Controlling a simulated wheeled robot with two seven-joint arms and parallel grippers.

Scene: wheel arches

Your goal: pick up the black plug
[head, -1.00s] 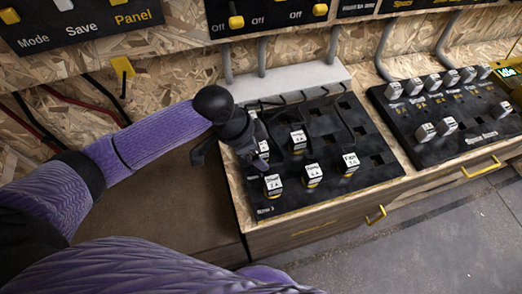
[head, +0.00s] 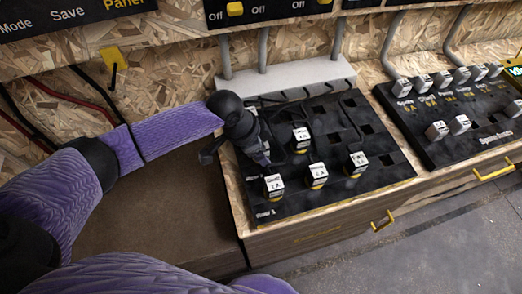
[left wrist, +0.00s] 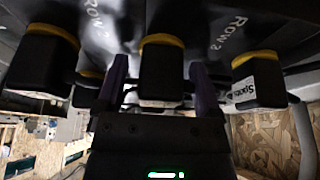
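Several black plugs with white labels and yellow bands stand on the black socket board; one is at the front left (head: 273,187), others at the middle (head: 316,175), right (head: 356,163) and back (head: 301,138). My left gripper (head: 262,155) is low over the board's left side, its fingers partly hidden by its own body. In the left wrist view its two purple fingers (left wrist: 159,92) are apart, on either side of a black plug (left wrist: 162,72) with a yellow band. Whether they touch it I cannot tell. My right gripper is not in view.
A second black board (head: 480,140) with more labelled plugs lies to the right. A grey conduit box (head: 300,75) and pipes run behind the socket board (head: 370,190). A brown surface (head: 190,205) lies left of it. Drawers with yellow handles (head: 382,220) are in front.

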